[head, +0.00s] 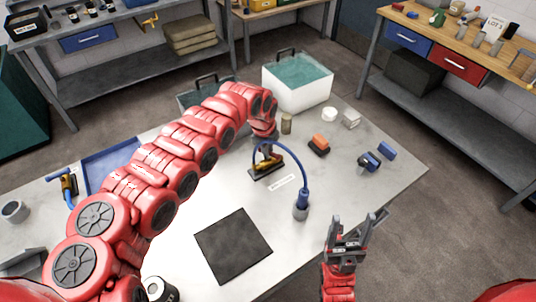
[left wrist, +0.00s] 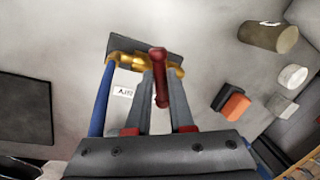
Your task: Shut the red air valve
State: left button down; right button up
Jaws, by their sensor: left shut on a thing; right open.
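The brass air valve (head: 265,168) stands on a dark base plate on the grey table, with a blue hose arching from it. In the left wrist view its brass body (left wrist: 125,58) runs across the picture and its red lever (left wrist: 160,90) lies between my fingers, crossways to the body. My left gripper (left wrist: 161,76) is shut on the red lever. In the head view my left gripper (head: 266,150) is over the valve, and the lever is mostly hidden by it and the hose. My right gripper (head: 356,226) is open and empty near the table's right front edge.
A label (left wrist: 124,91) lies beside the valve. A dark square mat (head: 233,246) lies in front. The hose ends at a grey fitting (head: 301,211). An orange-and-black block (head: 319,145), a tan cylinder (head: 287,124) and a white bin (head: 297,85) stand behind and to the right.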

pick_arm(q)
jog(key=m+b, duration=0.1)
jog(key=b, duration=0.1)
jog(key=m+b, duration=0.3)
jog(key=b, duration=0.1)
jog(key=shift+w+f+g+h+b, duration=0.1)
jog(key=shift+f+g+h+b, duration=0.2)
jog(key=shift+h+b, duration=0.1)
jog(key=shift+r+m+b, duration=0.2)
jog(key=shift+m+b, duration=0.6)
jog(key=c, duration=0.8)
grip_release()
jog(key=shift+r, duration=0.1)
